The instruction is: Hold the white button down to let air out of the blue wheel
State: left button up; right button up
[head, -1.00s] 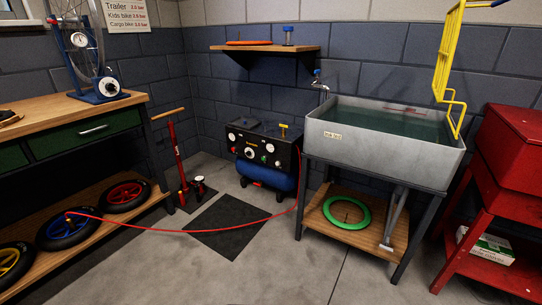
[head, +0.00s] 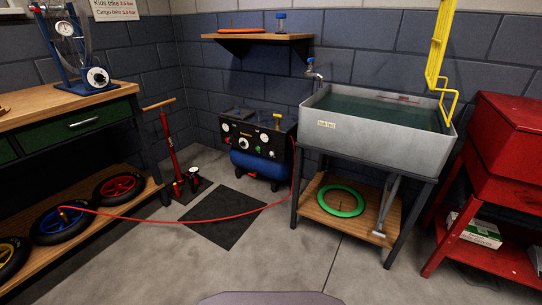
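The blue wheel (head: 61,224), a black tyre with a blue centre, lies on the low wooden shelf at the left. A red hose (head: 190,220) runs from its hub across the floor toward the compressor (head: 257,142). The compressor has a black panel over a blue tank and stands against the back wall. Its panel carries pale round dials or knobs and a yellow lever. Which of these, if any, is the white button is too small to tell. Neither of my grippers is in view.
A wooden bench (head: 62,104) is at the left, with a red floor pump (head: 171,150) beside it. A grey sink (head: 350,128) stands right of the compressor, with a red cabinet (head: 500,150) further right. A dark mat (head: 220,228) lies flat on otherwise clear floor.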

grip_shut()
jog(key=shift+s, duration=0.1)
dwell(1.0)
